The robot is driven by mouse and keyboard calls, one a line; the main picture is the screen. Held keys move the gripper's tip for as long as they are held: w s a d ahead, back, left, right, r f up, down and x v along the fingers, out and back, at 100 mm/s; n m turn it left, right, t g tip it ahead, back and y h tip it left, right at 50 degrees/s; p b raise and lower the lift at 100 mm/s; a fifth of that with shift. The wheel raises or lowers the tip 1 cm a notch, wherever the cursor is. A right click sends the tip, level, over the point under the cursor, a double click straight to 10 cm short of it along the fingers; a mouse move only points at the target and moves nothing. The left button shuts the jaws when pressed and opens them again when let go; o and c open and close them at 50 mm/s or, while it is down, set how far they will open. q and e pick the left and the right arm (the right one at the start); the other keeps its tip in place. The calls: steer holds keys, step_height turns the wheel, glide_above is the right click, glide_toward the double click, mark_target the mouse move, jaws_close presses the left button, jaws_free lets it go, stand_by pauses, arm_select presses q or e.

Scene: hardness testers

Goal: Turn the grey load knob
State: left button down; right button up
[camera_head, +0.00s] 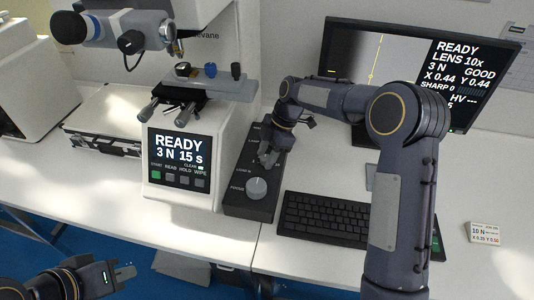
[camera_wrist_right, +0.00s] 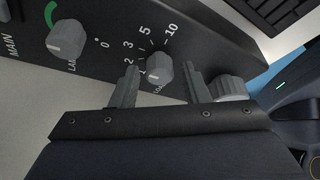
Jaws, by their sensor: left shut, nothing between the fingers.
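The grey load knob (camera_wrist_right: 159,68) sits on the dark control box (camera_head: 248,208), with a dial marked 1, 2, 3, 5, 10 around it. In the right wrist view it lies between the two fingers of my right gripper (camera_wrist_right: 160,80), which is open with a visible gap on each side. In the head view my right gripper (camera_head: 268,157) points down over the middle of the box and hides the knob. My left gripper (camera_head: 124,272) is shut and empty at the lower left, away from the box. The tester's display (camera_head: 178,148) reads READY, 3 N, 15 s.
The focus knob (camera_head: 256,187) is close beside the right gripper; another knob (camera_wrist_right: 67,40) with a green arc is on the other side. The tester (camera_head: 178,195) stands left of the box, a keyboard (camera_head: 322,217) right, a monitor (camera_head: 350,50) behind.

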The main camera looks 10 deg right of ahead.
steer(key=c, duration=0.8)
steer(key=shift+s+f+m+t+b, duration=0.1)
steer(key=shift+m+t+b, duration=0.5)
steer(key=shift+m+b, duration=0.7)
steer(key=m+t+b, duration=0.1)
steer(key=m, duration=0.3)
steer(key=shift+s+b, duration=0.1)
steer(key=shift+b, duration=0.2)
steer(key=m+t, duration=0.1)
steer(key=m, duration=0.1)
steer(key=m+h+b, duration=0.1)
steer(key=m, duration=0.1)
steer(key=shift+s+a+t, duration=0.1)
steer(key=shift+t, duration=0.3)
steer(key=shift+a+m+t+h, duration=0.1)
steer(key=shift+m+t+h, duration=0.25)
steer(key=shift+m, duration=1)
steer(key=shift+m+t+h, duration=0.15)
steer(key=shift+m+h, duration=0.4)
steer(key=shift+m, duration=0.8)
steer(key=o, duration=1)
